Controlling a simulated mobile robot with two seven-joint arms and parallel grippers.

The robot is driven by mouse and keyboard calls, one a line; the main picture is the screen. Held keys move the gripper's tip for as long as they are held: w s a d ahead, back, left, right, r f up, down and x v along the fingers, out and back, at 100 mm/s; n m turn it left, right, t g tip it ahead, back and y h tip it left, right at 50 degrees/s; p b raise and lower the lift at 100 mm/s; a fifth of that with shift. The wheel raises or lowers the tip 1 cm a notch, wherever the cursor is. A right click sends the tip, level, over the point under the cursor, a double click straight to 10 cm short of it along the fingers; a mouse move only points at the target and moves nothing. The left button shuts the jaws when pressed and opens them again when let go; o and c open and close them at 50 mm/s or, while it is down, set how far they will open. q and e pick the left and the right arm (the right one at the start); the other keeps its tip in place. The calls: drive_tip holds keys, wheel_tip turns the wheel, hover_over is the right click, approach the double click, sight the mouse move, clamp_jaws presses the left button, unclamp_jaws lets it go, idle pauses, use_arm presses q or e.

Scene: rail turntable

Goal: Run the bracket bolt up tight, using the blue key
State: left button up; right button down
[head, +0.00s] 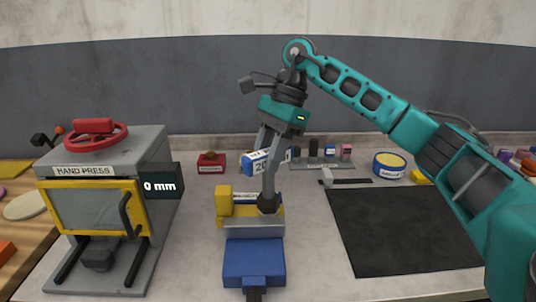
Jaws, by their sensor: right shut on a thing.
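The blue key (257,162) has a blue handle with a white label that seems to read 20. My right gripper (268,150) is shut on this handle from above. The key's grey shank points down to a dark end (267,204) at the yellow bracket (224,203). The bolt is hidden under that dark end, so I cannot tell whether the key is seated on it. The bracket sits in a vise with a grey jaw and blue body (254,262). My left gripper is not in view.
A hand press (105,170) with a red wheel and a 0 mm display stands at left. A black mat (400,232) lies bare at right, under my right arm. A red box (211,163), a grey rack (315,164) and a round blue-yellow tin (389,165) stand behind.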

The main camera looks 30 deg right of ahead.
drive_tip(key=shift+f+m+t+b, duration=0.1)
drive_tip(key=shift+m+t+b, duration=0.3)
drive_tip(key=shift+m, duration=0.7)
drive_tip(key=m+t, duration=0.1)
drive_tip(key=m, duration=0.2)
drive_tip(key=shift+m+t+h, duration=0.3)
drive_tip(key=shift+m+t, duration=0.1)
drive_tip(key=shift+m, duration=0.2)
drive_tip(key=m, duration=0.3)
drive_tip(key=shift+t+h, duration=0.4)
drive_tip(key=shift+w+m, duration=0.1)
drive_tip(key=shift+m, duration=0.4)
